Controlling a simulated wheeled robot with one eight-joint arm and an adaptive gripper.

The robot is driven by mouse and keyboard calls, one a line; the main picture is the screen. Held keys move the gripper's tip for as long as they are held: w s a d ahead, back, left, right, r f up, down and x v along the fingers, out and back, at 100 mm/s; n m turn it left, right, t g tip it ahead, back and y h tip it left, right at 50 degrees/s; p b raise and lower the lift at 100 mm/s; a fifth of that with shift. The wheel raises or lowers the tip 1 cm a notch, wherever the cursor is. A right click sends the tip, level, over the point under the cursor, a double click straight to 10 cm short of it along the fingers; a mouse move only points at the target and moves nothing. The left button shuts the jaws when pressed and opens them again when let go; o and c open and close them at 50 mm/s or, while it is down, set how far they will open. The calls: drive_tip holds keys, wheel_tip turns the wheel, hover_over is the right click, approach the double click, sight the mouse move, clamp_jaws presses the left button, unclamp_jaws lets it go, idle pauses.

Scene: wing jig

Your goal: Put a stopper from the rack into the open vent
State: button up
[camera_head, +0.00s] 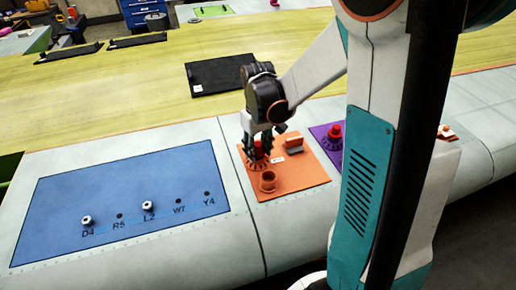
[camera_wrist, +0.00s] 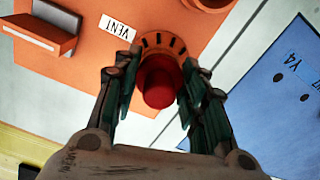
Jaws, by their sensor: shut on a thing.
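My gripper (camera_head: 258,148) is over the orange panel (camera_head: 308,173), pointing down. Its fingers are shut on a red stopper (camera_wrist: 160,82), which also shows between them in the head view (camera_head: 262,150). The stopper is at an orange slotted ring (camera_wrist: 162,44) beside the "VENT" label (camera_wrist: 117,27). The stopper covers the ring's middle, and I cannot tell whether it is seated or just above. A second red stopper (camera_head: 335,130) stands on a slotted ring on the purple panel (camera_head: 322,145). I cannot make out a rack for certain.
An open orange cup (camera_head: 268,181) and an orange block with a grey face (camera_head: 294,143) stand on the orange panel near my gripper. The blue panel (camera_head: 150,190) at left has labelled holes and two white nuts. A black mat (camera_head: 220,76) lies behind.

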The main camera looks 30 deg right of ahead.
drive_tip(key=o, duration=1.1)
drive_tip(key=shift+r, duration=0.15)
wheel_tip(320, 180, up, 12)
drive_tip(key=shift+s+a, duration=0.1)
